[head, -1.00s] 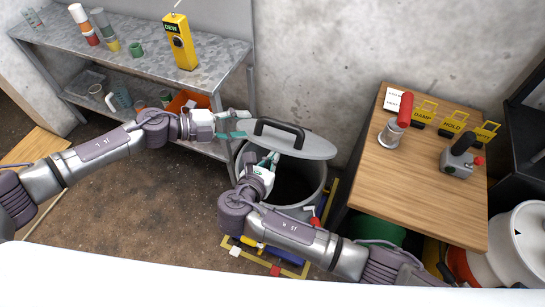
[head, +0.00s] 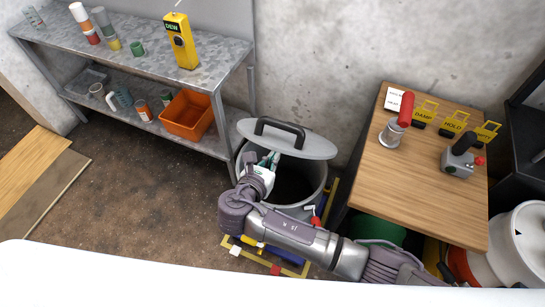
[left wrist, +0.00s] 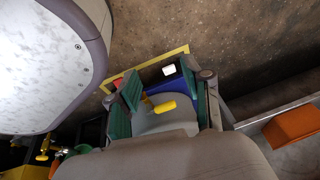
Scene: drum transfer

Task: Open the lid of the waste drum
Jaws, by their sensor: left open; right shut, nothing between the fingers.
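The grey waste drum (head: 310,205) stands on the floor between the shelf and the wooden table. Its round grey lid (head: 318,147), with a black arched handle (head: 280,126), sits over the rear of the rim. The dark inside shows at the front. My right gripper (head: 271,158) is shut and empty at the lid's front left edge, over the opening; whether it touches the lid I cannot tell. My left gripper is out of the head view; in the left wrist view (left wrist: 163,105) its green-padded fingers are apart, with nothing clearly held.
A metal shelf (head: 215,75) with an orange bin (head: 187,114) stands left of the drum. The wooden table (head: 420,195) on the right carries a red-handled tool (head: 404,110) and a grey device (head: 458,158). A yellow floor frame (head: 330,196) surrounds the drum's base.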

